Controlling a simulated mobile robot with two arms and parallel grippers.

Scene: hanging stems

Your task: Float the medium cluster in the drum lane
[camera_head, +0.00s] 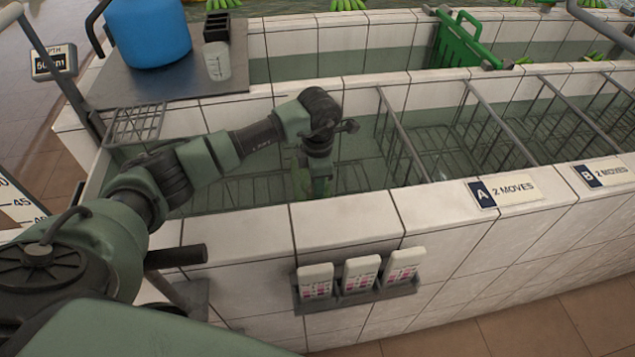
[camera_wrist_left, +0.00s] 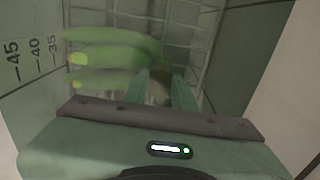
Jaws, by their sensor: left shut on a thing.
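My left gripper (camera_head: 318,186) reaches down over the near white-tiled wall into the near water lane (camera_head: 365,172). In the left wrist view its two fingers (camera_wrist_left: 160,88) are shut on a cluster of green bananas (camera_wrist_left: 112,52), which points left with its yellowish tips. In the head view the cluster is mostly hidden by the gripper and the water; only a faint green patch shows there. I cannot tell from its size alone whether it is the medium one. A wire grid (camera_wrist_left: 185,18) lies below the cluster. My right gripper is not in view.
A blue drum (camera_head: 148,32) stands on a grey slab at the back left. Metal bar dividers (camera_head: 403,135) cross the lane to the right. Signs A (camera_head: 505,190) and B (camera_head: 605,174) lie on the near wall. A green gate (camera_head: 462,40) stands at the back.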

